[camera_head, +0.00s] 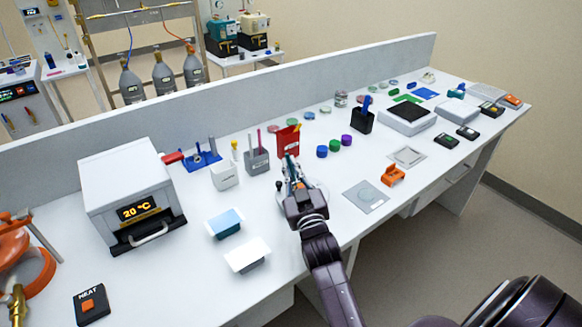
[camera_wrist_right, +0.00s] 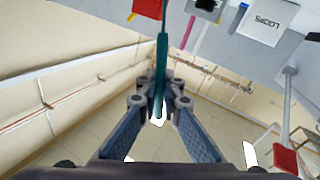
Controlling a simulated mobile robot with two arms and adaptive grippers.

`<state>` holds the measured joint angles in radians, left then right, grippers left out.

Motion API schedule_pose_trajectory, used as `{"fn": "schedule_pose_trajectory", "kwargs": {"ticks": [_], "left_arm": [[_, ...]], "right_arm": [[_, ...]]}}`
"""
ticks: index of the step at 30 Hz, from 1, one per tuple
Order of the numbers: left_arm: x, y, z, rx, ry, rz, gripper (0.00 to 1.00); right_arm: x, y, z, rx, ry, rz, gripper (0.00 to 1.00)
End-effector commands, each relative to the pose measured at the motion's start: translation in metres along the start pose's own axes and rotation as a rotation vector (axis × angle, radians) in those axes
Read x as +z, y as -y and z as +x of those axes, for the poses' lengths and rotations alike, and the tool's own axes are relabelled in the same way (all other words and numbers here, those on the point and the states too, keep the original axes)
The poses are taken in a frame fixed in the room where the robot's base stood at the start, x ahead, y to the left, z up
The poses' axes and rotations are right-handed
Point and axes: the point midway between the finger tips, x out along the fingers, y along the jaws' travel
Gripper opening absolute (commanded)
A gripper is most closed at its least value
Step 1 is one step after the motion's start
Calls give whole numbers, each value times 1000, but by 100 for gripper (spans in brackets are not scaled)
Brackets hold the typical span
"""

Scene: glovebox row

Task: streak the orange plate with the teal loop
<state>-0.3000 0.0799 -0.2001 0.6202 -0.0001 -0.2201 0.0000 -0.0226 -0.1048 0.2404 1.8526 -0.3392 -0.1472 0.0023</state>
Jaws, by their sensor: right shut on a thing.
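My right gripper (camera_head: 292,184) is over the bench, in front of the red holder. In the right wrist view its fingers (camera_wrist_right: 158,104) are shut on the thin teal loop (camera_wrist_right: 162,62), which sticks out past the fingertips. The loop's far end runs out of the top of that view. My left gripper is not in view.
A red holder (camera_head: 288,141) and a grey holder (camera_head: 257,161) stand just beyond the gripper. The white box marked LOOPS (camera_wrist_right: 267,22) is near. An incubator (camera_head: 133,193) reading 20 °C stands left. A flat grey mat (camera_head: 366,197) lies right, beside an orange stand (camera_head: 392,176).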

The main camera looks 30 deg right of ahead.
Motion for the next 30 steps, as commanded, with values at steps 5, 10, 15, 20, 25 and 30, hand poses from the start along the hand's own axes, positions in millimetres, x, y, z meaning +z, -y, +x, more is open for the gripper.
{"fn": "schedule_pose_trajectory", "kwargs": {"ticks": [5,10,15,20,25,30], "left_arm": [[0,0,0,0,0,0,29],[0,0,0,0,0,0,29],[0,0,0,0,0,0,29],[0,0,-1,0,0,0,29],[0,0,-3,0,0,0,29],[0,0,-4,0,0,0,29]], "right_arm": [[0,2,4,0,0,1,0],[0,2,6,0,0,0,0],[0,2,5,0,0,1,0],[0,1,6,0,1,0,0],[1,-3,8,0,1,0,0],[2,-5,8,0,1,0,0]]}}
